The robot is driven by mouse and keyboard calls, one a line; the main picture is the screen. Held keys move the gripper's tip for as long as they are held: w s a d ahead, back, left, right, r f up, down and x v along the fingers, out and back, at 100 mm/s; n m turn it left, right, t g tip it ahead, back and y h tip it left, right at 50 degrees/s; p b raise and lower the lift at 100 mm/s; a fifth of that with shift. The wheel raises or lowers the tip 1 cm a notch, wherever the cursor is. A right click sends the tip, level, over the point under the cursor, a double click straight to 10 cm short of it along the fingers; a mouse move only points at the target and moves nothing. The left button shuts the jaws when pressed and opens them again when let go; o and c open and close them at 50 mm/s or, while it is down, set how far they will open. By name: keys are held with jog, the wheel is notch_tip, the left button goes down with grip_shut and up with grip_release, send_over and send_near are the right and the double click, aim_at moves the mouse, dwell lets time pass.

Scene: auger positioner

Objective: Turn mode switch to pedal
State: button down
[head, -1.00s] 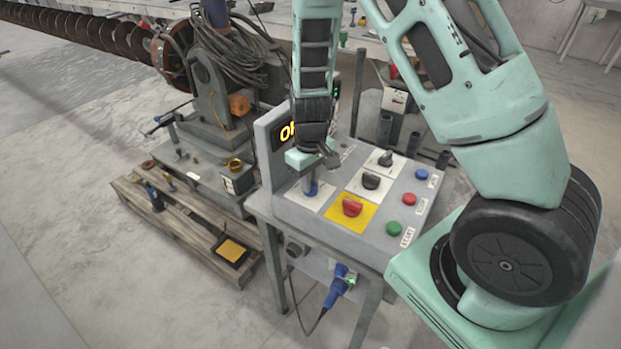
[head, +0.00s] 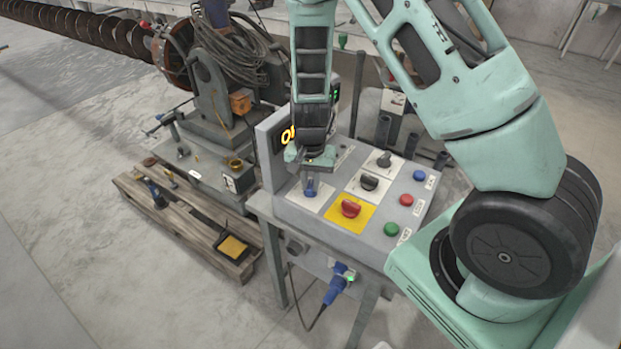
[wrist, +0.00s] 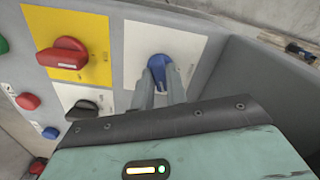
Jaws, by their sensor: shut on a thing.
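The control box (head: 410,236) has several knobs and buttons on its sloped top. A blue rotary switch (head: 310,190) sits on a white plate at its left, and it also shows in the wrist view (wrist: 158,66). My gripper (head: 310,178) points down at this switch, and its two grey fingers (wrist: 160,85) are shut on the blue knob. The fingers cover part of the knob and plate. I cannot read the markings on the plate, so I cannot tell which mode the switch points to.
A red knob on a yellow plate (head: 349,208) sits right beside my gripper. Black knobs (head: 369,182) and blue, red and green buttons (head: 391,229) are farther right. An upright display panel (head: 268,150) stands close on the left. A wooden pallet (head: 190,215) lies on the floor.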

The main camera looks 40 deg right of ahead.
aim_at(311, 184)
jog(key=m+p, duration=0.1)
jog(key=m, duration=0.3)
jog(key=shift+w+m, duration=0.1)
jog(key=shift+m, duration=0.2)
dwell(0.5)
jog(key=c, duration=1.4)
grip_release()
notch_tip(311, 184, up, 18)
jog(key=shift+f+p, duration=0.25)
jog(key=shift+p, duration=0.15)
jog(key=s+a+r+n+y+b, duration=0.1)
jog(key=s+a+r+n+b, duration=0.1)
jog(key=s+a+n, duration=1.1)
jog(key=s+a+r+n, duration=0.1)
jog(key=s+a+n, duration=0.4)
jog(key=s+n, duration=0.3)
jog(key=shift+s+a+r+b, duration=0.15)
jog(key=shift+s+a+b, duration=0.3)
jog(key=shift+s, duration=0.55)
